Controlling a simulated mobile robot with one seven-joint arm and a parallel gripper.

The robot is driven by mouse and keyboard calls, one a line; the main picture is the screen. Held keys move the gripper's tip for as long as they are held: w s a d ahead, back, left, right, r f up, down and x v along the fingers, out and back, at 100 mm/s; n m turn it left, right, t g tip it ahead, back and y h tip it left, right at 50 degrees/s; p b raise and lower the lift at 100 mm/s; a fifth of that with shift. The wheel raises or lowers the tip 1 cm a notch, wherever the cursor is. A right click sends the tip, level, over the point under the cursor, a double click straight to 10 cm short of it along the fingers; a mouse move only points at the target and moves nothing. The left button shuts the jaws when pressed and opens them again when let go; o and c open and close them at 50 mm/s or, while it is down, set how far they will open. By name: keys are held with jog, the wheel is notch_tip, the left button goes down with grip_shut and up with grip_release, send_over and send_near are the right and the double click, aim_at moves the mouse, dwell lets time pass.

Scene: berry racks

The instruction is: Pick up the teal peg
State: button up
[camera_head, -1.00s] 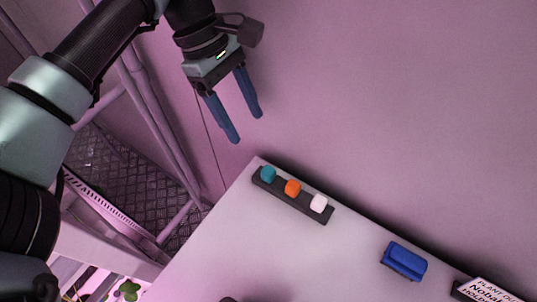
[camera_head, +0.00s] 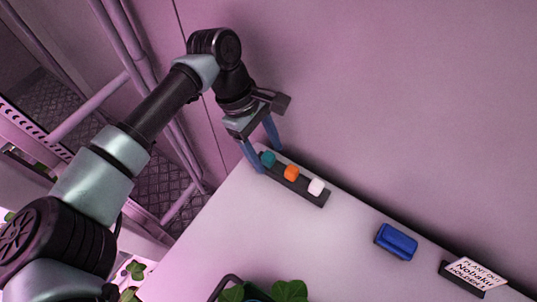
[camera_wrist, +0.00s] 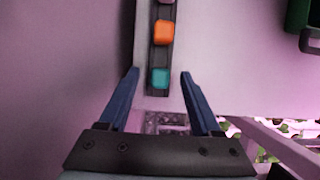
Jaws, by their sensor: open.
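The teal peg (camera_head: 268,159) stands at the left end of a dark narrow rack (camera_head: 313,199) on the white table. An orange peg (camera_head: 291,172) and a pale pink peg (camera_head: 316,187) stand beside it in the same rack. My gripper (camera_head: 268,160) is open, its blue fingers reaching down around the teal peg's end of the rack. In the wrist view the teal peg (camera_wrist: 160,78) shows between and just beyond the open fingertips (camera_wrist: 160,72), with the orange peg (camera_wrist: 164,32) farther up. No finger visibly touches the peg.
A blue block-shaped object (camera_head: 396,242) and a sign on a dark stand (camera_head: 477,274) sit farther right on the white table (camera_head: 240,225). A wall runs close behind the rack. A leafy plant (camera_head: 290,291) stands at the front. The middle of the table is clear.

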grip_shut()
jog(key=shift+r, duration=0.1)
dwell(0.3)
